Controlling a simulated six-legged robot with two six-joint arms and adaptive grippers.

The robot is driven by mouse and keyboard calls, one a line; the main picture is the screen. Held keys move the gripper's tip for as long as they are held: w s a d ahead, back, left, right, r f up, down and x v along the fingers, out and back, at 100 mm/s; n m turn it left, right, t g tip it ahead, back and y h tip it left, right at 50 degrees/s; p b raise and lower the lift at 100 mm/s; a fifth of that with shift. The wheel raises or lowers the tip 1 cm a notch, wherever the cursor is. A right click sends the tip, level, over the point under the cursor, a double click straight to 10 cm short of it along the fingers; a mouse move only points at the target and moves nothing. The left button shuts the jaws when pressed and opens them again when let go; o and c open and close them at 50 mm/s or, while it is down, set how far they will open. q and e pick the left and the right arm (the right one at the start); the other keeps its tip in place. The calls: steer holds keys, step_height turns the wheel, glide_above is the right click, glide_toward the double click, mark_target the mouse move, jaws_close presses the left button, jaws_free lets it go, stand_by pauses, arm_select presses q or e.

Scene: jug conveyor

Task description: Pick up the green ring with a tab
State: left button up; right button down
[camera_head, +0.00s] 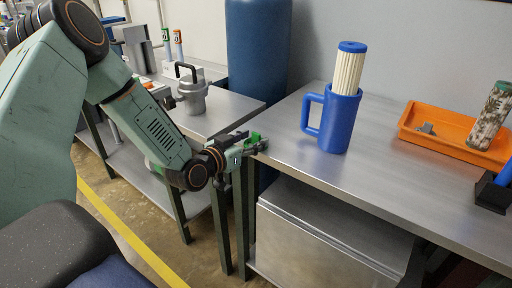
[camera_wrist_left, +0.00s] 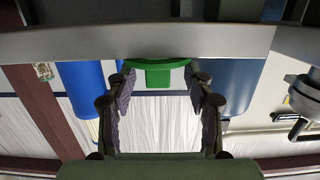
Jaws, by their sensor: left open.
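The green ring with a tab (camera_head: 255,137) is at the left end of the right-hand metal table, partly hidden by my left gripper (camera_head: 256,147). In the left wrist view the green ring (camera_wrist_left: 158,74) shows as a curved band with a square tab, at the table edge. My left gripper (camera_wrist_left: 164,84) is open, with one finger on each side of the tab. I cannot tell whether the fingers touch it. My right gripper is in neither view.
A blue jug (camera_head: 341,122) with a white pleated, blue-capped filter (camera_head: 348,70) stands on the table (camera_head: 290,140). An orange tray (camera_head: 440,141) lies further right. A grey lidded pot (camera_head: 192,97) stands on the left table. A blue tank (camera_head: 257,45) is behind.

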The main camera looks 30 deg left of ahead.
arm_select(q)
steer(key=shift+w+d+f, duration=0.1)
steer(key=shift+w+d, duration=0.1)
steer(key=shift+w, duration=0.35)
steer(key=shift+w+d, duration=0.15)
steer(key=shift+w, duration=0.4)
steer(key=shift+s+a, duration=0.25)
steer(key=shift+a, duration=0.1)
steer(key=shift+c, duration=0.4)
steer(key=shift+w+d, duration=0.25)
steer(key=shift+d, duration=0.05)
steer(key=c, duration=0.5)
steer(key=shift+s+a, duration=0.2)
steer(key=shift+s, duration=0.05)
steer(key=c, duration=0.4)
steer(key=shift+w+d, duration=0.15)
jaws_close()
